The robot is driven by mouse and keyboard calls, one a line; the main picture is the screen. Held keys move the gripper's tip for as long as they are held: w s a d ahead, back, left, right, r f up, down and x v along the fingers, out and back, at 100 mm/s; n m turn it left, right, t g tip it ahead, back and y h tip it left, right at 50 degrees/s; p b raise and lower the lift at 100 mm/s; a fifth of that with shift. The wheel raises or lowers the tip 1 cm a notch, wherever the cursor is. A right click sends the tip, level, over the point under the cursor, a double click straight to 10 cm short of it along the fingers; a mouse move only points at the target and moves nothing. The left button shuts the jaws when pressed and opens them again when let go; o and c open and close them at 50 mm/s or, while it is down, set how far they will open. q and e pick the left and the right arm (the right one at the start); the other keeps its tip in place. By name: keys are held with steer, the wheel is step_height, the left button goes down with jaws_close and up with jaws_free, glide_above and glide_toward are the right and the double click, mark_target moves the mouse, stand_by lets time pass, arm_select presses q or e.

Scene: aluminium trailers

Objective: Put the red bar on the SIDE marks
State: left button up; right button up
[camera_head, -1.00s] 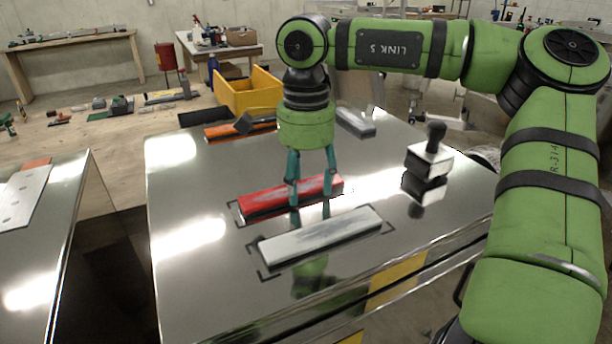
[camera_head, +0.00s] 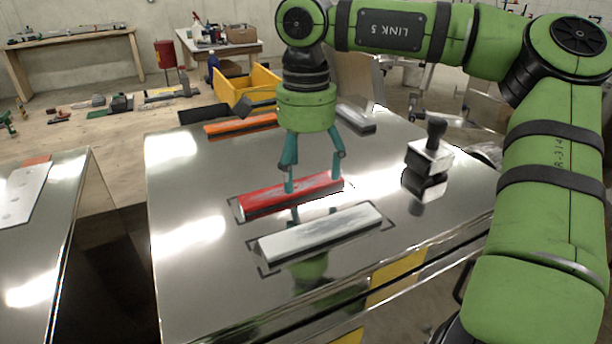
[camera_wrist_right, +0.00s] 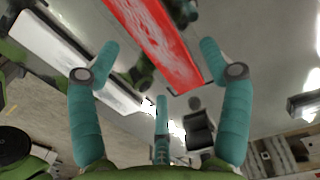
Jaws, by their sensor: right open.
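The red bar (camera_head: 268,200) lies flat on the shiny metal top (camera_head: 185,275), with thin dark corner marks at its ends. A grey-white bar (camera_head: 320,232) lies in front of it, roughly parallel, between its own dark corner marks (camera_head: 262,268). No lettering on the marks can be read. My right gripper (camera_head: 313,180) is open just above the red bar, fingers pointing down and spread. In the right wrist view the red bar (camera_wrist_right: 155,35) lies beyond the open fingers, and the grey-white bar (camera_wrist_right: 75,58) is at left. My left gripper is not in view.
A black-handled block (camera_head: 430,158) stands to the right on the metal top. An orange bar (camera_head: 240,124) and a grey bar (camera_head: 356,118) lie at its back. A yellow bin (camera_head: 250,86) is behind. The left part of the top is clear.

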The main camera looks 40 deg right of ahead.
mark_target(306, 187)
step_height(306, 187, up, 10)
stand_by(0.3)
steer(key=shift+a, duration=0.1)
